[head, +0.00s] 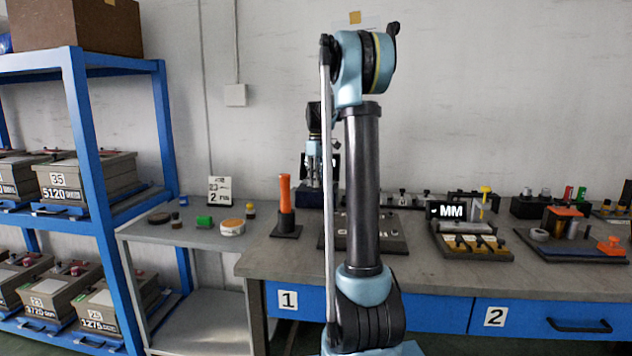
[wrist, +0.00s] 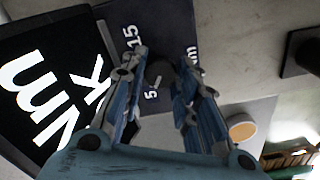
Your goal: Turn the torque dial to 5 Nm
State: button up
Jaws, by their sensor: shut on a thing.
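The torque dial's dark round knob (wrist: 160,72) sits between the fingertips of my gripper (wrist: 160,65) in the wrist view. The fingers are shut on it from both sides. The dark dial plate (wrist: 124,22) carries a white 15 above the knob, a 5 just below it and Nm at its right. A small pale mark at the knob's lower edge lies close to the 5; I cannot tell whether it lines up exactly. In the head view my gripper (head: 314,165) is partly hidden behind my arm at the back of the bench, and the dial is hidden.
A black display with large white letters (wrist: 35,85) stands close on the left in the wrist view. In the head view an orange-handled tool (head: 285,194) stands left of my gripper. A lit MM display (head: 452,211) and fixtures stand right. A blue shelf (head: 90,150) is at left.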

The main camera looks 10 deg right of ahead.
jog(key=shift+w+n, duration=0.15)
jog(key=shift+n, duration=0.25)
jog(key=o, duration=0.8)
jog(key=shift+r, duration=0.15)
notch_tip(320, 180, up, 12)
jog(key=shift+f, duration=0.2)
dwell(0.3)
